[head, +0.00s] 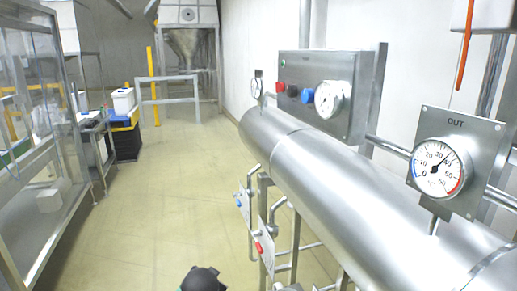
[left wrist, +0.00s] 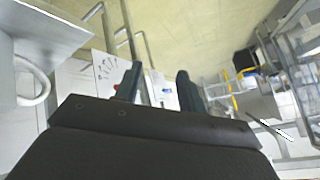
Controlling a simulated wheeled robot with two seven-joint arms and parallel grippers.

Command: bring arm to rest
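My left gripper (left wrist: 160,82) shows in the left wrist view with its two dark fingers apart. The gap between the fingers is empty; a white panel (left wrist: 162,92) with a blue part shows behind it, at a distance. In the head view a dark rounded part of my own arm (head: 203,279) rises at the bottom edge, over the floor. I cannot tell which link it is. My right gripper is in neither view.
A large steel pipe (head: 330,185) runs along the right, with an OUT gauge panel (head: 480,140) and a control box (head: 350,70) above it. Small valve panels (head: 265,242) stand below. A glass-sided machine (head: 40,150) stands left. The floor aisle (head: 170,180) between is clear.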

